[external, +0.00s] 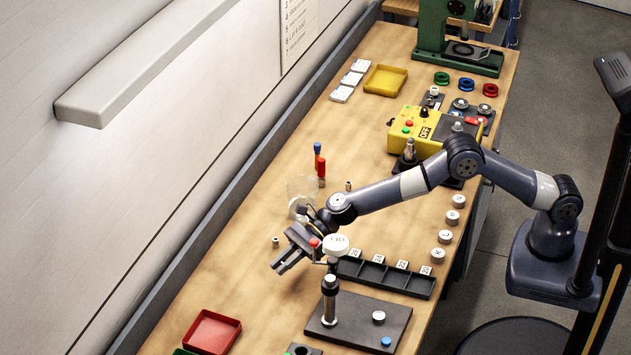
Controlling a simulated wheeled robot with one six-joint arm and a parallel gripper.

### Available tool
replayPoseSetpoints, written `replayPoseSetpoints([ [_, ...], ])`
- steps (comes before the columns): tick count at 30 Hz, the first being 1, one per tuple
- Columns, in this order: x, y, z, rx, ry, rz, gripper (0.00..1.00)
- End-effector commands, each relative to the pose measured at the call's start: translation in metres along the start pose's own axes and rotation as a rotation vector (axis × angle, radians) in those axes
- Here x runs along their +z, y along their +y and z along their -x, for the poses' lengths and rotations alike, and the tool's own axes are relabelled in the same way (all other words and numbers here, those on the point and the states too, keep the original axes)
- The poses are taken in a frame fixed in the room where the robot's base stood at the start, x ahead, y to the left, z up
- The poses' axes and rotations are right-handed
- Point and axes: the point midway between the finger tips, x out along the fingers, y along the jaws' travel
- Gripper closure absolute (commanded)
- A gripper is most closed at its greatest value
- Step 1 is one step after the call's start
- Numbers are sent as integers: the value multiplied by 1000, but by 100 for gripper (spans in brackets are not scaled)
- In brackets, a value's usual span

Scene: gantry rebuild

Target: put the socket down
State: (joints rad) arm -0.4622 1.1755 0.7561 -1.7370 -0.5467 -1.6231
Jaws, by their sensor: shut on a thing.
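My gripper (283,264) is low over the left middle of the wooden bench, its fingers pointing down and left. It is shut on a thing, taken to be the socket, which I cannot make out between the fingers. A small metal cylinder (276,242) shows just beyond the fingers; it looks apart from them, standing on the bench. A similar small metal piece (348,186) stands farther back. A black compartment tray (390,277) with number labels along its back edge lies to the right of my gripper.
A red tray (212,332) lies at the front left. A clear disc (302,188) and a red-and-blue item (319,165) stand behind. Bare wood lies left.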

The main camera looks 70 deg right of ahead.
Motion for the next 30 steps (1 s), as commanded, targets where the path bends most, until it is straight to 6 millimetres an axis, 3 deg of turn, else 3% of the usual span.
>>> replayPoseSetpoints([
  [12,-46,-1,-18,-1,1,-1,100],
  [25,-52,-1,-21,-2,-1,0,100],
  [26,-52,-1,-21,-2,-1,0,85],
  [30,-51,-1,-21,-2,0,0,74],
])
